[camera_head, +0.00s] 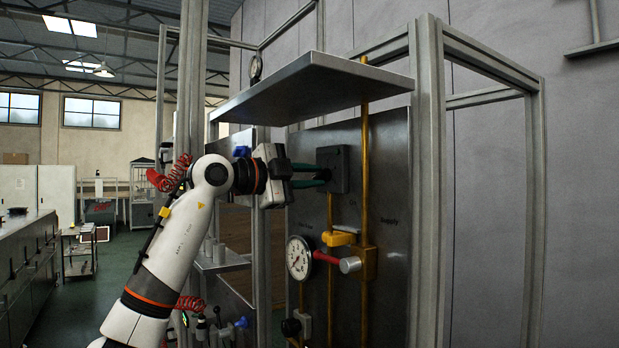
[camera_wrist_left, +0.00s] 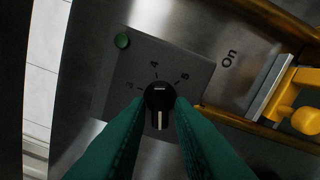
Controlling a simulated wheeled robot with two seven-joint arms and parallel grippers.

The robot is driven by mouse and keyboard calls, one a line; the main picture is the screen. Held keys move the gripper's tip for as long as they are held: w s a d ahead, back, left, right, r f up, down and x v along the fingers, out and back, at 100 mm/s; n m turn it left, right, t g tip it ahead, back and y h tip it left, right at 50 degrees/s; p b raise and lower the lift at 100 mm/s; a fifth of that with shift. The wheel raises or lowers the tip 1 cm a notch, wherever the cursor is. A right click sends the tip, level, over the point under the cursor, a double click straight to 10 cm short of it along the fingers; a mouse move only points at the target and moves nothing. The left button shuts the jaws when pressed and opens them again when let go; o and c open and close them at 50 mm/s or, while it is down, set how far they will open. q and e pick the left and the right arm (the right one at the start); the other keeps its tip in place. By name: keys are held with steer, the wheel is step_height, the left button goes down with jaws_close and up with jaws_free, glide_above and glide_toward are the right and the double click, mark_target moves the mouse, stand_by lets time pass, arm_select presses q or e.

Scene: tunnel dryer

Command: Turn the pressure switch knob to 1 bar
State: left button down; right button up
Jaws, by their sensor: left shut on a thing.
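The pressure switch is a dark square box (camera_head: 338,165) on the upright metal panel in the head view. In the wrist view its grey face (camera_wrist_left: 188,62) carries a black round knob (camera_wrist_left: 160,97) with a white line toward the bottom of the picture. The fingers hide the knob's flanks and part of the face. My right gripper is not in view.
Below the box are a round pressure gauge (camera_head: 298,258), a red-handled valve (camera_head: 327,258) and a yellow valve handle (camera_head: 340,239). A yellow pipe (camera_head: 364,200) runs upright nearby. A metal shelf (camera_head: 310,85) overhangs the panel.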

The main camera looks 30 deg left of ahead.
arm_select(q)
steer(key=shift+f+n, duration=0.1)
steer(key=shift+n, duration=0.8)
steer(key=c, duration=1.5)
jaws_free()
steer(key=shift+a, duration=0.1)
steer(key=b+v, duration=0.5)
steer(key=v, duration=0.7)
steer(key=shift+f, duration=0.1)
